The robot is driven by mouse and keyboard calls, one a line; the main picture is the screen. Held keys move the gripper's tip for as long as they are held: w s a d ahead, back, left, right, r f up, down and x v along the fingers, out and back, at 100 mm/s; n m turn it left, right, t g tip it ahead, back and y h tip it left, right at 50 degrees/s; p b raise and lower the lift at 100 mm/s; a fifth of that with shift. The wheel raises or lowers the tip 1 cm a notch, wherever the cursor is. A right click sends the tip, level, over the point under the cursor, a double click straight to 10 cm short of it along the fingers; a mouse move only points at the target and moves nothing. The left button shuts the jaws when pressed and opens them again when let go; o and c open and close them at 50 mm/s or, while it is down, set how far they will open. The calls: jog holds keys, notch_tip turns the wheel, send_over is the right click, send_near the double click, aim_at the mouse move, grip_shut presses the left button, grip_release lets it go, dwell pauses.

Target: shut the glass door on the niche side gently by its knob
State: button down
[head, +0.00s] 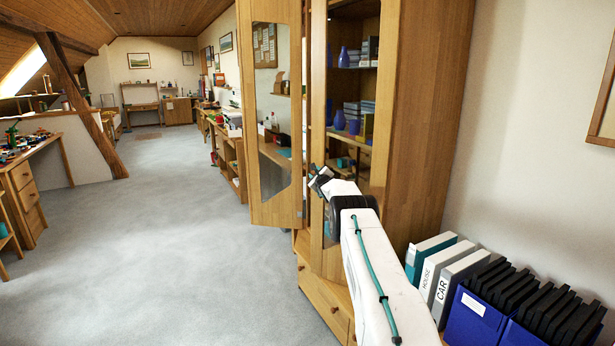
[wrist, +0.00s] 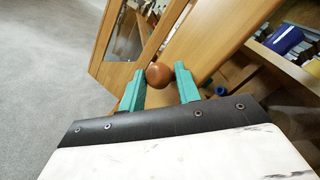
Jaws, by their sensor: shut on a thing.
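A wooden cabinet (head: 430,120) stands right of centre in the head view. One glass door (head: 245,110) stands swung out at its left. Another framed glass panel (head: 318,70) is just right of it, with shelves showing behind. My gripper (head: 318,176) is at the lower part of that panel's left stile. In the wrist view, its two teal fingers are closed on either side of a round brown knob (wrist: 158,75) on a wooden stile. The knob is hidden in the head view. I cannot tell which door is on the niche side.
Blue vases (head: 344,57) and books stand on the cabinet shelves. Several binders (head: 440,275) and blue file boxes (head: 475,318) are at the lower right, close to my arm. Drawers (head: 322,305) are below the doors. The grey carpet (head: 170,250) at left is clear.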

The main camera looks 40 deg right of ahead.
jog(key=shift+w+d+f+h, duration=0.1)
jog(key=shift+w+f+h, duration=0.25)
jog(key=shift+w, duration=0.35)
jog(key=c, duration=1.1)
grip_release()
jog(key=shift+w+a+f, duration=0.1)
jog(key=shift+w+a, duration=0.15)
jog(key=shift+s+d, duration=0.35)
jog(key=shift+d, duration=0.25)
jog(key=shift+a+r, duration=0.15)
jog(key=shift+r, duration=0.05)
